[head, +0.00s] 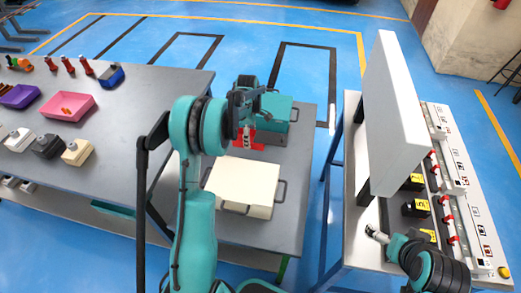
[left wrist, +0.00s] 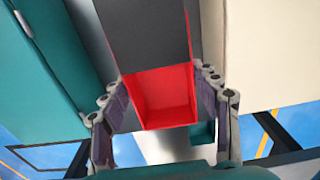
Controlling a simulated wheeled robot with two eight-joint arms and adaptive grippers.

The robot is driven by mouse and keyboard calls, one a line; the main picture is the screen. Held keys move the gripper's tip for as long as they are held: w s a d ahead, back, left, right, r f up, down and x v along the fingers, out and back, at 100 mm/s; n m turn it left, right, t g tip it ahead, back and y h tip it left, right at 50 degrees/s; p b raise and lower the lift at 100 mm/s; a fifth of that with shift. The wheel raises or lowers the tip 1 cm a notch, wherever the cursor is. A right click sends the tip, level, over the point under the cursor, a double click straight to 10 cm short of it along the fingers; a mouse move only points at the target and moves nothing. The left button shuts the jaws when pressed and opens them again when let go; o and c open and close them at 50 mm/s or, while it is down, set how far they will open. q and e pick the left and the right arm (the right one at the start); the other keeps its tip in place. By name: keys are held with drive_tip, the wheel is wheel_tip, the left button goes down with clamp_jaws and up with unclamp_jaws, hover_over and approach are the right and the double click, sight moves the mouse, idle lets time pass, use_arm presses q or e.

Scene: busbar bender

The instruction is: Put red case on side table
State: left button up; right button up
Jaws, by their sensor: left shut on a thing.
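The red case (head: 242,142) shows in the head view beneath my left gripper (head: 246,128), between a teal case (head: 278,108) and a cream case (head: 244,185). In the left wrist view, the fingers of my left gripper (left wrist: 160,88) are on either side of the red case (left wrist: 165,98), shut on it. A dark grey panel edged in red extends from the case there. The grey side table (head: 287,222) lies under the cases. My arm partly hides the red case, and I cannot tell whether it touches the table. My right gripper (head: 376,234) is at the right table; its jaw opening is unclear.
A large grey table (head: 130,95) on the left carries a pink tray (head: 67,106), a purple tray (head: 19,96) and several small parts. On the right, a tall white panel (head: 395,115) stands beside a row of switches. Blue floor separates the tables.

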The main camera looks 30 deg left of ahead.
sight(251, 153)
use_arm(q)
drive_tip(key=shift+w+f+b, duration=0.2)
drive_tip(key=shift+f+b, duration=0.1)
drive_tip(key=shift+f, duration=0.75)
wheel_tip(251, 153, down, 10)
drive_tip(key=b, duration=0.3)
drive_tip(key=shift+r, duration=0.25)
drive_tip(key=shift+r, duration=0.1)
drive_tip(key=o, duration=1.3)
drive_tip(key=shift+f, duration=0.2)
drive_tip(key=shift+c, duration=0.2)
drive_tip(key=shift+r, duration=0.15)
